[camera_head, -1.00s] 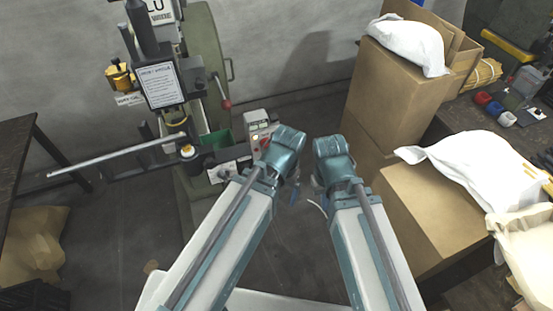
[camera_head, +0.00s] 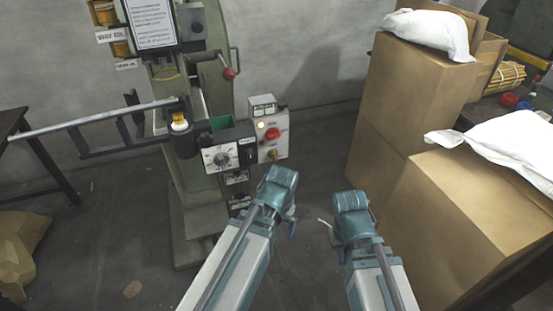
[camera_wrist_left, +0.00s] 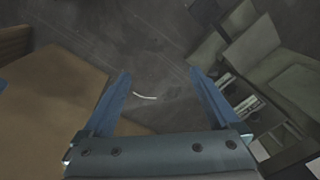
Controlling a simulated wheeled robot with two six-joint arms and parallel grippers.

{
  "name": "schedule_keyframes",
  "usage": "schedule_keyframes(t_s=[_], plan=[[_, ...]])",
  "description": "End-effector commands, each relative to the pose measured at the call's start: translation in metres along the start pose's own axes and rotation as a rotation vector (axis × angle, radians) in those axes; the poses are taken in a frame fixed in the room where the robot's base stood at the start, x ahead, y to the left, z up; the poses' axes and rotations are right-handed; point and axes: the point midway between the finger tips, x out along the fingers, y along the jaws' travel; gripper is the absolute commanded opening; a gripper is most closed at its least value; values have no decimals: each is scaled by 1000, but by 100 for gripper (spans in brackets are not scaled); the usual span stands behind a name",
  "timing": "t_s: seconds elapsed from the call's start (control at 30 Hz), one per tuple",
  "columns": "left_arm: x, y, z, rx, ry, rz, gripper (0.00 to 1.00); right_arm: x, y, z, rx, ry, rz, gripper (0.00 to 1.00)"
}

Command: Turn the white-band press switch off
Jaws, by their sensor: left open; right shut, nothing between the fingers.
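A green press (camera_head: 210,80) stands at the left in the head view. A grey control box (camera_head: 268,150) with a red knob (camera_head: 271,134) and a small lit lamp is at its right side. A second box with a round dial (camera_head: 221,158) sits beside it on the left. I cannot make out a white band or the switch position. My left gripper (camera_head: 290,228) is below and right of the control box, apart from it. Its two blue fingers are open and empty in the left wrist view (camera_wrist_left: 160,74). My right gripper (camera_head: 335,236) is shut and empty, its fingers mostly hidden.
Stacked cardboard boxes (camera_head: 410,95) with white sacks stand at the right. A long metal bar (camera_head: 95,119) sticks out left from the press. A dark table (camera_head: 35,150) is at the left edge. The floor between press and boxes is clear.

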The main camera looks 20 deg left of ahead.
Motion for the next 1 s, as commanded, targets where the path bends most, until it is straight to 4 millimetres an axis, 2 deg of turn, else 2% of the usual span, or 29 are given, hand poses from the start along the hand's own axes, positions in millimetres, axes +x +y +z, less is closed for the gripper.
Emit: schedule_keyframes(t_s=[0.03,0.1,0.27,0.37,0.4,0.53,0.67,0.8,0.9,1.0], plan=[[35,-4,-2,10,8,-15,95,34,-3,-2,-1,0,0,0],[56,-12,-5,35,23,-45,95,56,-6,-3,-1,0,1,0],[100,-37,-19,156,60,-164,95,102,-10,-6,-2,1,1,0],[119,-59,-35,324,79,-311,95,129,-12,-8,-3,1,2,0],[121,-69,-46,430,82,-399,95,138,-13,-8,-3,1,2,0],[97,-94,-81,775,46,-685,95,144,-14,-8,-4,1,2,0],[54,-101,-119,1133,-65,-991,95,145,-14,-8,-4,1,2,0],[3,-88,-157,1475,-260,-1301,95,144,-14,-8,-4,1,2,0],[-26,-73,-176,1646,-410,-1472,95,144,-14,-8,-4,1,2,0],[-45,-60,-188,1753,-534,-1589,95,144,-14,-8,-4,1,2,0]])
